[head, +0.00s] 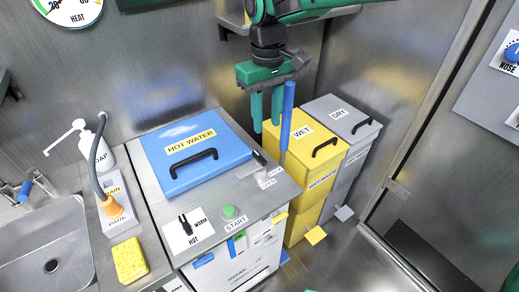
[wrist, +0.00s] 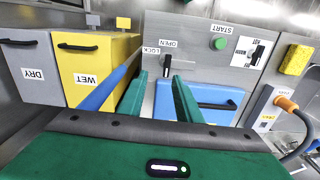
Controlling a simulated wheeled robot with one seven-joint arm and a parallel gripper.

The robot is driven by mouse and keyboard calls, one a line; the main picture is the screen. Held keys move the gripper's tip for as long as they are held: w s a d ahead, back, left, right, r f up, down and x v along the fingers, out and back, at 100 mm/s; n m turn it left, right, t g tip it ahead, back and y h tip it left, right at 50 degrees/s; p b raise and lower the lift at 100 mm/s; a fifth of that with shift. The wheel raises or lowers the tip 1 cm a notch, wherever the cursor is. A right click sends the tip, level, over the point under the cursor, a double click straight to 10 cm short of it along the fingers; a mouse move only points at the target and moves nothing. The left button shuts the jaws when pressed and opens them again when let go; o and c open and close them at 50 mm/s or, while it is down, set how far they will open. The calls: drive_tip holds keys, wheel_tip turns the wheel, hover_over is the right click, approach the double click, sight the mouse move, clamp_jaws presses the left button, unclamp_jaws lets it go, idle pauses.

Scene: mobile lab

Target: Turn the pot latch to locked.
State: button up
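The pot is a metal unit with a blue lid (head: 198,150) marked HOT WATER. Its small dark latch (head: 259,158) is on the counter right of the lid, close to the LOCK and OPEN labels. In the wrist view the latch (wrist: 167,66) shows between and beyond my fingertips, with OPEN above it and LOCK to its upper left. My gripper (head: 266,122) has two green fingers pointing down, above and apart from the latch. In the wrist view the fingers (wrist: 160,78) have a clear gap and hold nothing.
A blue bar (head: 287,115) is close beside my fingers; I cannot tell whether it touches them. A yellow WET bin (head: 310,160) and grey DRY bin (head: 345,120) stand right. A green START button (head: 229,211) and black dial (head: 186,225) are at the counter front.

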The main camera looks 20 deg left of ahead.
sight(260, 156)
drive_tip(key=f, duration=0.3)
drive_tip(key=a+f, duration=0.1)
drive_tip(key=f, duration=0.7)
drive_tip(key=shift+s+a, duration=0.35)
drive_tip(key=shift+c, duration=0.3)
